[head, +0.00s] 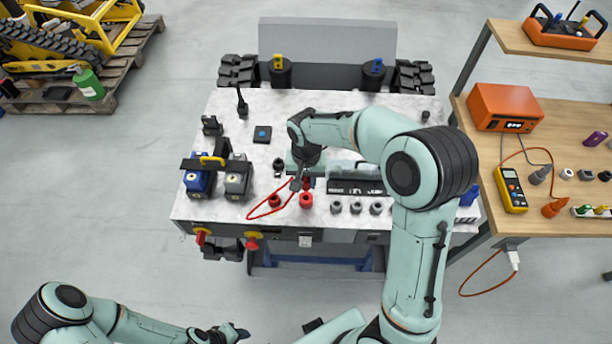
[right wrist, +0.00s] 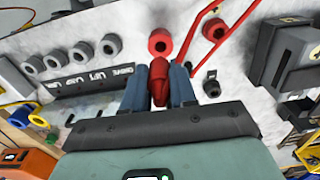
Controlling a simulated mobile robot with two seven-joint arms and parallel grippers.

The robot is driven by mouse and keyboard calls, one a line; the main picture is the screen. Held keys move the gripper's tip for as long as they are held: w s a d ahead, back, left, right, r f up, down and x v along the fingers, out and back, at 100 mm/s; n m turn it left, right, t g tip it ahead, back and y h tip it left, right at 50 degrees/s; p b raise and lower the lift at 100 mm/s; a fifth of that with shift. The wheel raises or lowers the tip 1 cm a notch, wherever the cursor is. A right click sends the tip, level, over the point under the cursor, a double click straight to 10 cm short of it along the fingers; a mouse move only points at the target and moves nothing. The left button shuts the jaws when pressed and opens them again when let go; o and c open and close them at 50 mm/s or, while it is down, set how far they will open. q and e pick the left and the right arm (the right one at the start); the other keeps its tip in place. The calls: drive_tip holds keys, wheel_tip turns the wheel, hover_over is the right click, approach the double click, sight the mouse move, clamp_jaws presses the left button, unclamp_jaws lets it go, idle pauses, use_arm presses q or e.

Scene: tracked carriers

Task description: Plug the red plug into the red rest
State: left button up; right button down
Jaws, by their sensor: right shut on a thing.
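My right gripper (right wrist: 158,88) is shut on the red plug (right wrist: 158,72), which sits between its two fingers in the right wrist view. In the head view, this gripper (head: 306,180) is partly hidden under my own wrist. Two red round fittings stand at the panel's front edge: a right one (head: 306,200) and a left one (head: 274,201). I cannot tell which is the red rest. In the right wrist view, one red fitting (right wrist: 160,42) is just beyond the plug's tip; I cannot tell whether they touch. My left gripper (head: 230,333) is low in the head view, away from the carrier.
A red cable (head: 265,213) loops over the panel's front edge. Several grey round fittings (head: 355,208) line the edge to the right. Blue and grey blocks (head: 236,182) under a dark bar stand left. A side table (head: 560,210) holds an orange box (head: 505,107).

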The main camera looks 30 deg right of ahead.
drive_tip(key=shift+f, duration=0.7)
use_arm(q)
drive_tip(key=shift+s+f+b, duration=0.3)
drive_tip(key=shift+s+f, duration=0.15)
drive_tip(key=shift+f, duration=0.1)
use_arm(e)
drive_tip(key=shift+f, duration=0.1)
drive_tip(key=shift+w, duration=0.1)
use_arm(q)
drive_tip(key=shift+s+f+b, duration=0.3)
drive_tip(key=shift+f, duration=0.15)
use_arm(e)
drive_tip(key=shift+f, duration=0.55)
use_arm(q)
drive_tip(key=shift+s+f+b, duration=0.35)
drive_tip(key=shift+f+b, duration=0.15)
drive_tip(key=shift+f, duration=0.1)
drive_tip(key=shift+s+f+b, duration=0.35)
drive_tip(key=shift+f+b, duration=0.15)
drive_tip(key=shift+f, duration=0.1)
use_arm(e)
drive_tip(key=shift+f, duration=1.75)
drive_tip(key=c, duration=0.8)
unclamp_jaws()
